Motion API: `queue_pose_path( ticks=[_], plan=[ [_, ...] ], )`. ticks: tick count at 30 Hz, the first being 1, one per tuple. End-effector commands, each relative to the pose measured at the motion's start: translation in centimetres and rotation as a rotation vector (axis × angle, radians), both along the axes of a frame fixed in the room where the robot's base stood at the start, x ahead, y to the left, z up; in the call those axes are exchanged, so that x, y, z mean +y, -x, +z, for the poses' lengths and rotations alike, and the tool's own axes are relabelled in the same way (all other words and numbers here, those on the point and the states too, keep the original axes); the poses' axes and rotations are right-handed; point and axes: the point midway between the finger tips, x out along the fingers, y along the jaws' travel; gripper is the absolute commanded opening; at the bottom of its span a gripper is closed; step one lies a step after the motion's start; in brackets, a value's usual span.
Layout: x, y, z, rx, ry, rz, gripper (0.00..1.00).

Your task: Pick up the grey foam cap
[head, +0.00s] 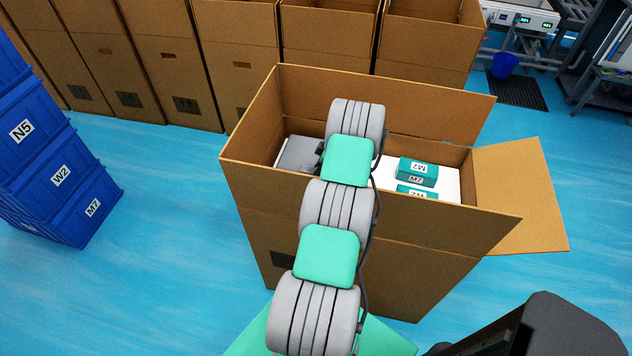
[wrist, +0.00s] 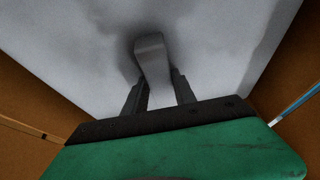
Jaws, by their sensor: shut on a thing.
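The grey foam cap (head: 298,154) shows as a grey patch inside the left part of the open cardboard box, partly hidden by my arm. In the wrist view a pale grey surface (wrist: 75,45), which looks like the cap, fills the space beyond my gripper. A grey upright tab (wrist: 151,58) stands out from it. My gripper (wrist: 156,84) is inside the box with its two dark fingers shut on this tab, one on each side. In the head view the fingers are hidden behind my arm.
The cardboard box (head: 350,240) has high walls around my arm and a flap (head: 520,200) folded out to the right. Teal M7 cartons (head: 418,172) sit in its right part. Blue crates (head: 60,185) stand at left, with more cardboard boxes (head: 160,60) behind.

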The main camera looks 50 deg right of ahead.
Motion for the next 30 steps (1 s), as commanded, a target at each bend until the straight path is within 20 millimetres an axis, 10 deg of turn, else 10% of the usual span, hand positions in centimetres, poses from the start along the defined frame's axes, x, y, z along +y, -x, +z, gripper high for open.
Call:
queue_pose_path(
  ticks=[16,30],
  plan=[
    [-0.2,-0.1,3.1,-0.004,0.007,0.0,0.0],
    [-0.2,0.0,21.5,-0.003,0.007,0.001,0.0]
  ],
)
